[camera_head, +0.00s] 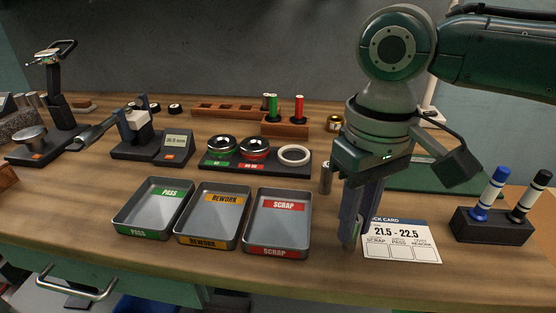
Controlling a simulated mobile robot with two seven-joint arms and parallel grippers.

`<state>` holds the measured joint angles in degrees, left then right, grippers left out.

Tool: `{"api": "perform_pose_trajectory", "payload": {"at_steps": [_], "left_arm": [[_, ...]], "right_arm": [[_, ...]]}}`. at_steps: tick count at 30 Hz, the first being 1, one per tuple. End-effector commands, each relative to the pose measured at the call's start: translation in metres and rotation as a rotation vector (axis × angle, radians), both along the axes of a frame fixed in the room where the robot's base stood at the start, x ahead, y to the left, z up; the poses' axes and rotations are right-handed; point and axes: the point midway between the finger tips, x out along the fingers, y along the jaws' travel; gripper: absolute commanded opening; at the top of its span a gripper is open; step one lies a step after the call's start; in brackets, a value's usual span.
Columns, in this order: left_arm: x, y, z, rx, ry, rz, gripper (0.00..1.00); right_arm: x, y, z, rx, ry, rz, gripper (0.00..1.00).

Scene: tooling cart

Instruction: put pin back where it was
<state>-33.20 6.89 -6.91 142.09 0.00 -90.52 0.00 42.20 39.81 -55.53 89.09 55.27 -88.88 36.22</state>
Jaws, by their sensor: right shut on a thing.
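My right gripper (352,240) points down at the front of the table, between the scrap tray and the check card. Its fingers are shut on a small metal pin (357,230), mostly hidden between them. The fingertips are low, close to the wooden top; I cannot tell whether the pin touches it. Another metal cylinder (326,178) stands upright behind and left of the fingers. My left gripper is not in view.
Pass (127,228), rework (188,238) and scrap (249,247) trays stand left of my gripper. The check card (402,245) lies right, with a marker block (490,226) beyond. Behind are a gauge holder (217,168), a digital gauge (174,146) and a wooden rack (215,108).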

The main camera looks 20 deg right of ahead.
Motion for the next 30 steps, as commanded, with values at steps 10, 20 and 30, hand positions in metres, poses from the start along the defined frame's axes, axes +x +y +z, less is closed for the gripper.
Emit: {"api": "perform_pose_trajectory", "payload": {"at_steps": [10, 20, 30], "left_arm": [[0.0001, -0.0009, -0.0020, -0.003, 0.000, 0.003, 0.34], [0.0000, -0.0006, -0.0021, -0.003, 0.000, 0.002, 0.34], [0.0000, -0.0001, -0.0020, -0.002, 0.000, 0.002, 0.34]], "right_arm": [[0.0004, 0.0000, -0.0097, 0.000, -0.002, 0.001, 0.00], [0.0003, -0.0001, -0.0124, 0.000, -0.001, 0.001, 0.45], [0.0005, -0.0002, -0.0105, 0.000, -0.002, 0.001, 0.53]]}}
